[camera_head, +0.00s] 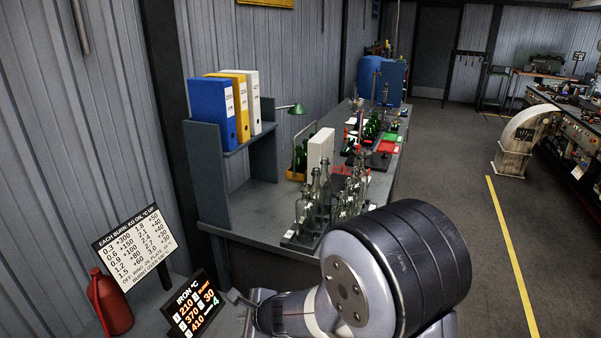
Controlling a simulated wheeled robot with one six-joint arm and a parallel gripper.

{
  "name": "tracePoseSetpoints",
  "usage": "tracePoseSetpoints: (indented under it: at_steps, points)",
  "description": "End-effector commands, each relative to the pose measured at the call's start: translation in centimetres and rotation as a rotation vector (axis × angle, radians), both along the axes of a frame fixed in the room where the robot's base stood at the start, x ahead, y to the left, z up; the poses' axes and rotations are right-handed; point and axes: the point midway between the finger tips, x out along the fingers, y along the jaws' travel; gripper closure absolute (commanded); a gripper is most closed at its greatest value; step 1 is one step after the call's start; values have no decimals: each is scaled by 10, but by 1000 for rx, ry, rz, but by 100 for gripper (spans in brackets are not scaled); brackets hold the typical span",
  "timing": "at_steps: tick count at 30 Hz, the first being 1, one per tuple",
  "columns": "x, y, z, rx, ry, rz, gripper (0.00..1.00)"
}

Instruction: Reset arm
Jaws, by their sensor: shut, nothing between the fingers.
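My arm shows at the bottom centre of the head view as a large grey and black joint (398,262) with a smaller grey link (285,312) to its left. The fingers of my gripper cannot be made out; the far end of the arm is hidden or below the frame edge. No object is seen held by the arm.
A grey bench (245,212) with glass bottles (318,200) stands behind the arm. Binders (212,108) sit on its shelf. At lower left are a chart board (135,245), a lit "IRON" display (195,305) and a red can (110,302). Open floor (450,160) lies right.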

Motion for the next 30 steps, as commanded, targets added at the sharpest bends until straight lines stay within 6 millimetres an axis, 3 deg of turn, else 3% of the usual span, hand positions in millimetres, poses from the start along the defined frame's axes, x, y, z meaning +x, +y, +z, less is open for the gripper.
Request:
tracePoseSetpoints:
  at_steps: [1,9,30]
  points:
    - [0,0,11,0,-1,1,100]
    - [0,0,27,0,0,0,100]
    - [0,0,20,0,0,0,100]
